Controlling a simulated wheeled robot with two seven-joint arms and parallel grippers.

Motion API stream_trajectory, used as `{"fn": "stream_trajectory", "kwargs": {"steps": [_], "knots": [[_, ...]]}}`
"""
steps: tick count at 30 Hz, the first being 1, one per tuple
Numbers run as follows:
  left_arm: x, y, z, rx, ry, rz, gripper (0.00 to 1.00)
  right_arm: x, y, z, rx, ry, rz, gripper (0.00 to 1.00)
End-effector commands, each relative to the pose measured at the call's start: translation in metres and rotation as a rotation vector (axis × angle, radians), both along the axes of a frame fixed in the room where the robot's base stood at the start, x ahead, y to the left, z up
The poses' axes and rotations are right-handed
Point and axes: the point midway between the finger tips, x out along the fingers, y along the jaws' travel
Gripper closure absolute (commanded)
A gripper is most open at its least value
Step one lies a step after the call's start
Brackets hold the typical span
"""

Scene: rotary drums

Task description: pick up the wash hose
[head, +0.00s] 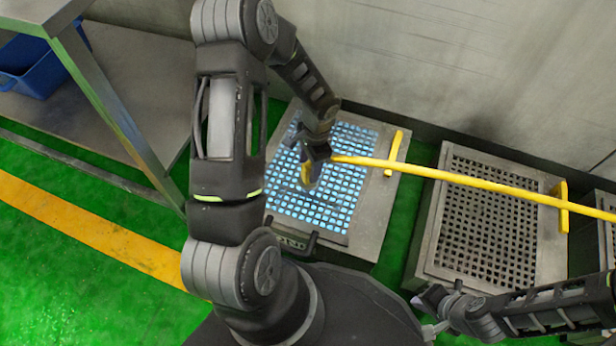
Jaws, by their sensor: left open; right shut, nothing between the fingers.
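The wash hose (455,177) appears to be the long yellow line that runs from the lit grate at centre out to the right edge. My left gripper (312,170) is open at the left end of the hose, above the lit grate. A short yellow piece shows at its fingers, and the gripper hides part of that end. I cannot tell whether the fingers touch it. My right gripper (438,304) is shut and empty at the lower right, in front of the second grate and apart from the hose.
The lit blue grate (345,195) sits in a metal frame with a yellow bar (393,153). A dark grate (490,215) stands to its right with another yellow bar (560,205). A wall rises behind. A metal table (125,115) and blue bin (35,70) are at left.

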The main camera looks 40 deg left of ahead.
Motion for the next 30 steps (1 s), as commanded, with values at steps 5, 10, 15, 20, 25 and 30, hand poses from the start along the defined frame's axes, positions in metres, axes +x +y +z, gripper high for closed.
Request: {"fn": "stream_trajectory", "kwargs": {"steps": [5, 10, 15, 20, 25, 30], "knots": [[-0.005, 0.002, -0.032, -0.002, 0.003, 0.0, 0.45, 0.002, 0.0, -0.02, -0.001, -0.007, -0.004, 1.0], [-0.007, 0.003, -0.045, -0.001, 0.002, 0.0, 0.45, 0.004, 0.001, -0.025, -0.002, -0.011, -0.005, 1.0], [-0.007, 0.003, -0.045, 0.0, 0.001, 0.0, 0.45, 0.004, 0.001, -0.024, -0.002, -0.012, -0.005, 1.0], [-0.006, 0.003, -0.044, 0.0, 0.001, 0.0, 0.45, 0.004, 0.001, -0.024, -0.002, -0.011, -0.005, 1.0], [-0.006, 0.003, -0.044, -0.001, 0.0, 0.0, 0.45, 0.004, 0.001, -0.024, -0.002, -0.011, -0.005, 1.0], [-0.006, 0.003, -0.044, -0.001, 0.0, 0.0, 0.5, 0.004, 0.001, -0.024, -0.002, -0.011, -0.005, 1.0]]}}
